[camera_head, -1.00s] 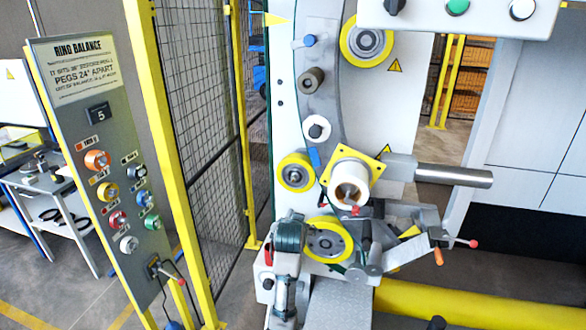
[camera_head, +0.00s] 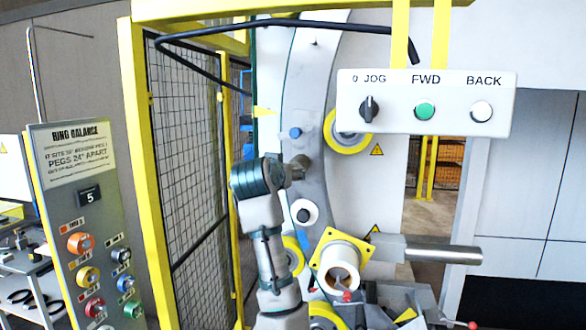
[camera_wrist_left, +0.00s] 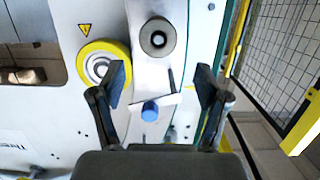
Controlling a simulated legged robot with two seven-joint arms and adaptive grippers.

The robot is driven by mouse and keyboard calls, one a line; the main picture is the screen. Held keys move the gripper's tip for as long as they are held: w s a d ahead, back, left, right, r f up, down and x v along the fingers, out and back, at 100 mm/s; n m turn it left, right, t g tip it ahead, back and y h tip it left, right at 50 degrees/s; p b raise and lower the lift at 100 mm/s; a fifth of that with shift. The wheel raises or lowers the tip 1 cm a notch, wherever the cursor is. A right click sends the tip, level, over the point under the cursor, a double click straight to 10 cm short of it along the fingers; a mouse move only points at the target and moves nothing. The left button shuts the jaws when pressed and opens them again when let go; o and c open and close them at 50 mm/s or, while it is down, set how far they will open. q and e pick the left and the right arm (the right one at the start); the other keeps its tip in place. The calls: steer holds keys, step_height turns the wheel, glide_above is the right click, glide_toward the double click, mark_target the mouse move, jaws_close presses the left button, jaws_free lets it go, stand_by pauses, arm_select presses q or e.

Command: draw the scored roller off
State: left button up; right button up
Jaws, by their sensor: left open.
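Several rollers sit on the machine's upright face, and I cannot make out scoring on any. My right gripper is not in view.
A blue knob (camera_head: 295,132) is just above the grey roller. A control box (camera_head: 425,103) hangs at upper right. A yellow-plated spindle (camera_head: 343,260) and a metal bar (camera_head: 443,254) stick out lower right. A mesh fence (camera_head: 185,150) and a button panel (camera_head: 90,220) stand left.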

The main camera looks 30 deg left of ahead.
mark_target(298, 167)
arm_select(q)
steer(key=p+x, duration=0.3)
steer(key=x, duration=0.3)
steer(key=p+x, duration=0.3)
steer(key=x, duration=0.4)
steer(key=shift+a+r, duration=0.15)
steer(key=shift+r, duration=0.05)
steer(key=shift+w+a+f+p, duration=0.15)
steer(key=shift+w+f+p, duration=0.1)
steer(key=shift+w+p, duration=0.1)
